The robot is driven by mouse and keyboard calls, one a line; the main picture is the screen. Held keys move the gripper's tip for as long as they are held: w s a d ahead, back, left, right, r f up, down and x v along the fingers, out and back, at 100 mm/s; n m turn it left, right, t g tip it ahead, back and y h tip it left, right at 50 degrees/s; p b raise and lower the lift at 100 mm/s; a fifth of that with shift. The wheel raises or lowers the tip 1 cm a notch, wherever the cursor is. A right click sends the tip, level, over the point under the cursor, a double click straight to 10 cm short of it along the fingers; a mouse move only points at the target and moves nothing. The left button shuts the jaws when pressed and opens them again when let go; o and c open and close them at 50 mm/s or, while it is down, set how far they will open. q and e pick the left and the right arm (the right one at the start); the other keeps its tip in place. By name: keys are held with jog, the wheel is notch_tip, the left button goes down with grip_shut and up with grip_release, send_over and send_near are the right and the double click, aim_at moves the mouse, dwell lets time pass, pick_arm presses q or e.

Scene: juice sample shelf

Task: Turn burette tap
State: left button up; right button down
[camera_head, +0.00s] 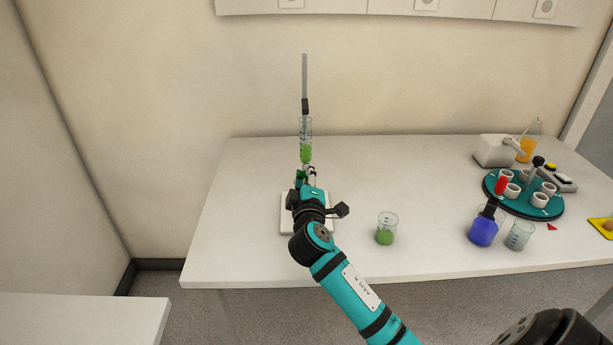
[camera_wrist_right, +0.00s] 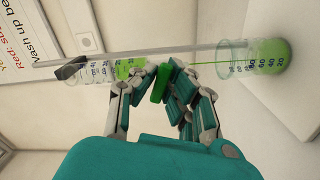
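The burette (camera_head: 305,152), a clear graduated tube with green liquid, stands upright on its stand with a white base (camera_head: 328,226). It also shows sideways in the right wrist view (camera_wrist_right: 128,67). The green burette tap (camera_wrist_right: 160,84) sits between my right gripper's fingertips (camera_wrist_right: 163,72), which look closed around it. In the head view my right gripper (camera_head: 307,176) is in front of the tap area and partly hides it. A beaker with green liquid (camera_wrist_right: 262,58) shows below the tap level in the wrist view. My left gripper is not in view.
A beaker with green liquid (camera_head: 386,235) stands right of the stand base. Farther right are a blue flask (camera_head: 483,232), an empty-looking beaker (camera_head: 519,236), a teal round rack (camera_head: 522,205) and a flask of orange liquid (camera_head: 526,147). The table's left part (camera_head: 235,235) is clear.

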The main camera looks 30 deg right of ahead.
jog(key=n+p, duration=0.3)
jog(key=shift+r+n, duration=0.15)
jog(key=shift+n, duration=0.15)
jog(key=shift+n+p, duration=0.35)
jog(key=shift+n, duration=0.05)
jog(key=shift+f, duration=0.3)
jog(key=c, duration=1.4)
grip_release()
jog(key=shift+f, duration=0.1)
jog(key=shift+o, duration=0.2)
